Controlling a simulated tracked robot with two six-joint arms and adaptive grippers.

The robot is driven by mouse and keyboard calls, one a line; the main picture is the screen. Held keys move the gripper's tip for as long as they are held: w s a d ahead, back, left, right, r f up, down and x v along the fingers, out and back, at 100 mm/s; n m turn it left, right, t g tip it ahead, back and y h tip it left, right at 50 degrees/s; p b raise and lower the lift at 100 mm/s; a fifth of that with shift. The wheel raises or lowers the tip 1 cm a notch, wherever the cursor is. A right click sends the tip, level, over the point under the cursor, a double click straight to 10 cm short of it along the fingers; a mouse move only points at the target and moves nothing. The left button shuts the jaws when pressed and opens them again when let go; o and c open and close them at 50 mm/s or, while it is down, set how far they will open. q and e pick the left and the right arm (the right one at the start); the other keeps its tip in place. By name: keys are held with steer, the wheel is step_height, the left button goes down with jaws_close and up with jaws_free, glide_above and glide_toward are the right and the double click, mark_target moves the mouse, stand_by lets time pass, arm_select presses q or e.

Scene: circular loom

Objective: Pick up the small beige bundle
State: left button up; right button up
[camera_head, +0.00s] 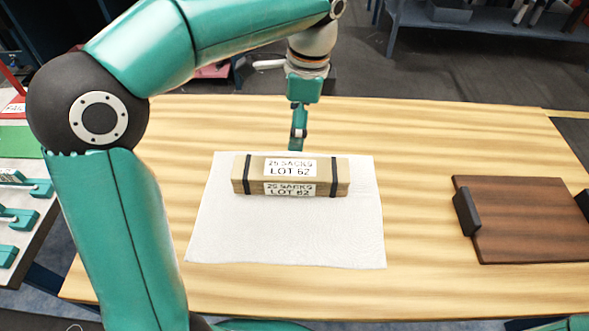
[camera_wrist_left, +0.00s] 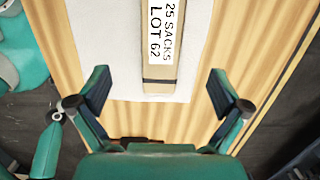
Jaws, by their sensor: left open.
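The small beige bundle (camera_head: 250,180) lies on a white cloth (camera_head: 285,235) on the wooden table. It is a long block with two dark bands and white labels reading "25 SACKS LOT 62". My left gripper (camera_head: 299,145) is at the bundle's far side, close behind it in the head view; whether it touches cannot be told there. In the left wrist view the open fingers (camera_wrist_left: 158,97) stand wide apart, with the near end of the bundle (camera_wrist_left: 158,75) between and ahead of them. Nothing is between the fingertips. My right gripper is not in view.
A dark brown board (camera_head: 530,225) with black handles lies on the right of the table (camera_head: 430,140). A side surface with green items (camera_head: 22,217) stands at the far left. The table between cloth and board is clear.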

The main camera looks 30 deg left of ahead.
mark_target(291, 168)
arm_select(q)
steer(key=f, duration=0.6)
steer(key=f+b, duration=0.1)
steer(key=f, duration=0.2)
steer(key=shift+s+a, duration=0.3)
steer(key=shift+a, duration=0.1)
steer(key=shift+a+f, duration=0.15)
steer(key=shift+f, duration=1.15)
steer(key=shift+a+f, duration=0.1)
steer(key=shift+f, duration=1.2)
steer(key=c, duration=1.5)
steer(key=shift+c, duration=0.6)
steer(key=shift+w+r, duration=0.1)
steer(key=shift+r, duration=0.05)
